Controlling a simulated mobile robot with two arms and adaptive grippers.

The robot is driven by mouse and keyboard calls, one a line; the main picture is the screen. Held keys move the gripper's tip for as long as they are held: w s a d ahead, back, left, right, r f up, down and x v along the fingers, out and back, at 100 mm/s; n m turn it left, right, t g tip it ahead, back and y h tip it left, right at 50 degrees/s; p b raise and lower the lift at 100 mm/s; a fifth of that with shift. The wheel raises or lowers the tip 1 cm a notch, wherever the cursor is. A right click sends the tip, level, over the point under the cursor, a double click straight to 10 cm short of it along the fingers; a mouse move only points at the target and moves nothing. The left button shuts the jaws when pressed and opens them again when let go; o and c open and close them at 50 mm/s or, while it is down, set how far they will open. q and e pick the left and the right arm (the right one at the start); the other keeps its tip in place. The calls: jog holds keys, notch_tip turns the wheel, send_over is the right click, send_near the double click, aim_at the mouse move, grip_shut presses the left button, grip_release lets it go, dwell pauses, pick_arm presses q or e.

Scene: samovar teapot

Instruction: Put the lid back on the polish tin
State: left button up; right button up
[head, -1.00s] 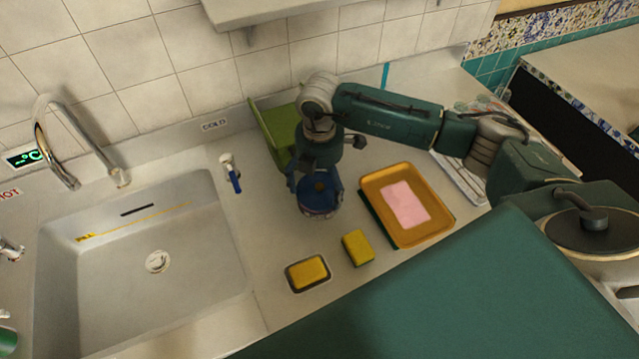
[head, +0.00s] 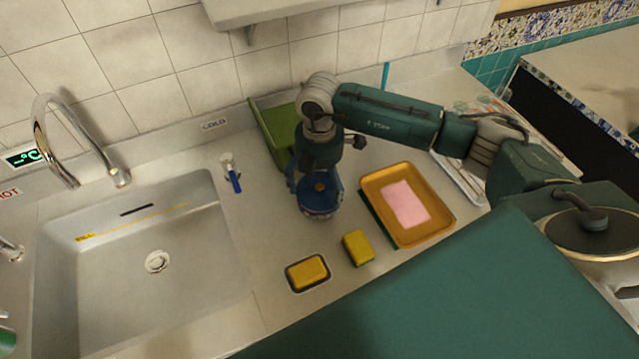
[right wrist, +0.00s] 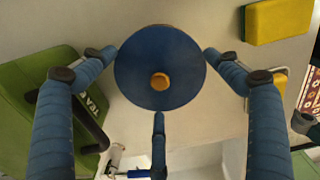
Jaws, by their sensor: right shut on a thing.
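The lid (head: 319,187) is a round blue disc with a small gold knob. My right gripper (head: 319,191) is shut on the lid from above, and the lid fills the space between its fingers in the right wrist view (right wrist: 160,68). The polish tin (head: 321,212) shows only as a narrow patterned rim under the lid on the counter. The lid sits over the tin, but I cannot tell whether it is fully seated. In the right wrist view the lid hides the tin. My left gripper is not in view.
A yellow sponge (head: 358,248) and another in a small dish (head: 291,281) lie in front. An orange tray (head: 433,228) with a pink sheet is to the right. A green bin (head: 270,130) stands close behind. The sink (head: 100,290) is to the left.

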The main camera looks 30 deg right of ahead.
jog(key=shift+f, duration=0.1)
dwell(0.7)
jog(key=o, duration=0.8)
jog(key=shift+o, duration=0.2)
jog(key=shift+r+p, duration=2.4)
jog(key=shift+r, duration=1.15)
grip_shut()
